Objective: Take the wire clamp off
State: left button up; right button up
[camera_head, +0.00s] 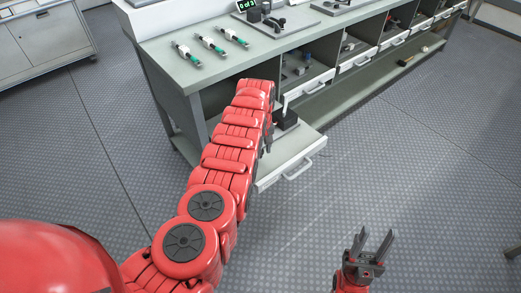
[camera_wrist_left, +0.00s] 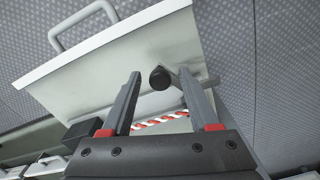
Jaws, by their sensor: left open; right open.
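In the left wrist view, the fingers of my left gripper (camera_wrist_left: 158,75) are open and apart. A dark round knob (camera_wrist_left: 160,78) with a grey bar beside it shows between the fingertips; I cannot tell whether it belongs to the wire clamp or whether the fingers touch it. A red-and-white striped strip (camera_wrist_left: 160,121) lies behind the fingers. The open drawer (camera_wrist_left: 100,58) fills the view beyond. In the head view, my left arm reaches to the open drawer (camera_head: 290,168) and mostly hides its gripper. My right gripper (camera_head: 375,235) is open and empty above the floor.
A grey workbench (camera_head: 270,58) carries several fuse-like tubes with green ends, including one at the left (camera_head: 187,54), and a black device (camera_head: 262,14). Open compartments with small items run below. A black object (camera_head: 286,118) stands in the open drawer.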

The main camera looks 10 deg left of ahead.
pick_arm(q)
notch_tip(320, 180, up, 17)
jog(key=p, duration=0.1)
dwell(0.5)
